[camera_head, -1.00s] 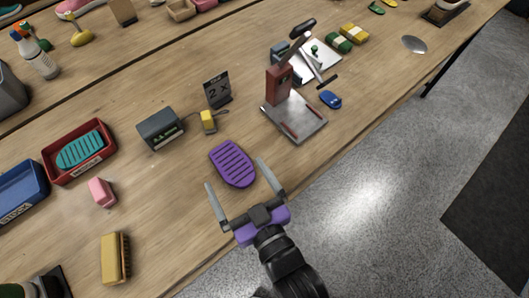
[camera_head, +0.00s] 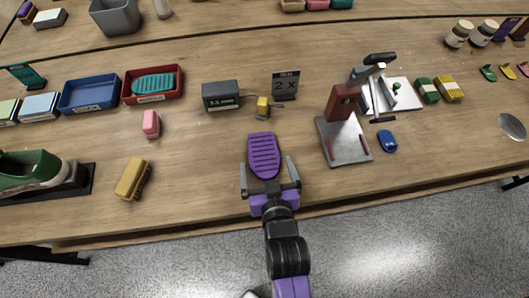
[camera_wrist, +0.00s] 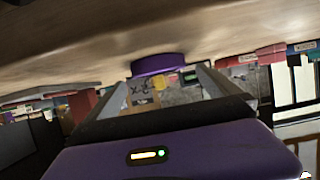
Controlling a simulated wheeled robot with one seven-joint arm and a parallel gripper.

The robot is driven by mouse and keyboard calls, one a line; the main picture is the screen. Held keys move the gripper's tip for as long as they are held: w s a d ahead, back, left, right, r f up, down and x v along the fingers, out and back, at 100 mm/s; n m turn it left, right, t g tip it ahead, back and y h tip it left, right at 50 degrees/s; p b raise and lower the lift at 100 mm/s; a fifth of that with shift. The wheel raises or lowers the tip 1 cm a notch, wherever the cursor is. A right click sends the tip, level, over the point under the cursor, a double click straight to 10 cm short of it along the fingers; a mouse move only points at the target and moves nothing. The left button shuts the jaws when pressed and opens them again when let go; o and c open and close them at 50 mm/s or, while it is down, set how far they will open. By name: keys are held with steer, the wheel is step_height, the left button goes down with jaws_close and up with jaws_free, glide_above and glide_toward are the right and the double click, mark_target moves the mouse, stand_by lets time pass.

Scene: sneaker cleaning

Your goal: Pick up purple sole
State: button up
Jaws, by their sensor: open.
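The purple sole (camera_head: 264,156) lies flat on the wooden table, its ridged face up, near the front edge in the head view. My gripper (camera_head: 269,172) is open, with one finger on each side of the sole's near end. The sole's far part reaches beyond the fingertips. In the wrist view the purple sole (camera_wrist: 158,65) shows edge-on ahead, between the two open fingers. I cannot tell whether either finger touches it.
A digital scale box (camera_head: 220,96) and a small yellow item (camera_head: 262,107) stand behind the sole. A red press on a metal plate (camera_head: 344,142) stands to the right. A yellow brush (camera_head: 133,178) and pink block (camera_head: 151,124) lie to the left.

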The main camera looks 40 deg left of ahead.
mark_target(264, 155)
steer(key=shift+p+x, duration=0.3)
steer(key=shift+x, duration=1.95)
steer(key=shift+r, duration=0.15)
steer(key=c, duration=1.4)
steer(key=shift+r, duration=0.1)
step_height(264, 155, up, 20)
steer(key=shift+b, duration=0.35)
steer(key=shift+d, duration=0.15)
